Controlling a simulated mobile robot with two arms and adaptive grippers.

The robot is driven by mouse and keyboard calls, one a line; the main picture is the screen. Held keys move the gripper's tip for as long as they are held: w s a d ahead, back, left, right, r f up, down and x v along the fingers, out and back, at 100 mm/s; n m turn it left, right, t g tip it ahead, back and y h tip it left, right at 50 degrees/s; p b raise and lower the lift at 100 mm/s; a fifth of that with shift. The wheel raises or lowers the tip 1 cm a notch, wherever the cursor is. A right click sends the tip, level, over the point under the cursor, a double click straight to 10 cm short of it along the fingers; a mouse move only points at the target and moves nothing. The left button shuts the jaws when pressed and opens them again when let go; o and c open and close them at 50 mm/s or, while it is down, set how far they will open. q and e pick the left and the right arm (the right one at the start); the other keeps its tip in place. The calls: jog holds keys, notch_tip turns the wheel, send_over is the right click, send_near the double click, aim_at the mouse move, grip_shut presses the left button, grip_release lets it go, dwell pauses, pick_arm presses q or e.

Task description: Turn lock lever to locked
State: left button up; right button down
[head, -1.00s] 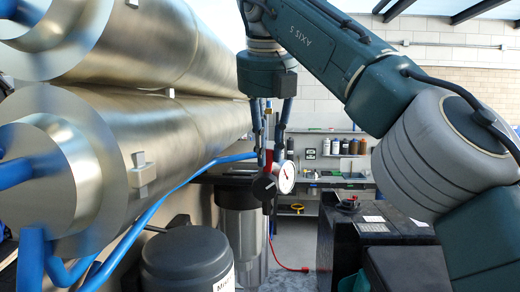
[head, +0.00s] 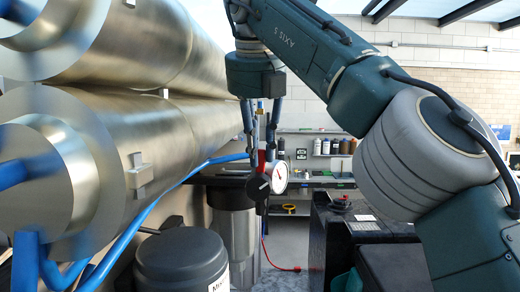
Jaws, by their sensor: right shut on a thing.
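My right gripper (head: 261,148) hangs pointing down near the middle of the head view. Its two blue fingers close around the upper part of a small gauge unit with a white round dial (head: 279,178), a black round knob (head: 258,187) with a pale line, and a red part (head: 261,158) behind. The dial and knob sit just below the fingertips. I cannot clearly make out a lock lever; the fingers and knob cover part of the unit. My left gripper is not in view.
Large metal membrane tubes (head: 165,125) with blue pipes (head: 150,207) fill the left side. A clear filter housing (head: 236,230) and a black lidded container (head: 182,262) stand below. A dark cabinet (head: 335,235) is at right. A shelf with bottles (head: 326,147) is behind.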

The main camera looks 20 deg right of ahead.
jog(key=shift+a+f, duration=0.15)
jog(key=shift+f, duration=0.2)
jog(key=c, duration=1.7)
grip_release()
jog(key=shift+a+r, duration=0.1)
jog(key=shift+s+a+r, duration=0.1)
jog(key=shift+s+r, duration=0.1)
jog(key=shift+r, duration=0.35)
jog(key=shift+s+a+r, duration=0.15)
jog(key=shift+s+a, duration=0.15)
jog(key=shift+s, duration=0.85)
jog(key=s+a, duration=0.1)
jog(key=s, duration=0.2)
jog(key=s+a, duration=0.1)
jog(key=s, duration=0.2)
jog(key=s+a, duration=0.1)
jog(key=s, duration=0.2)
jog(key=shift+a, duration=0.3)
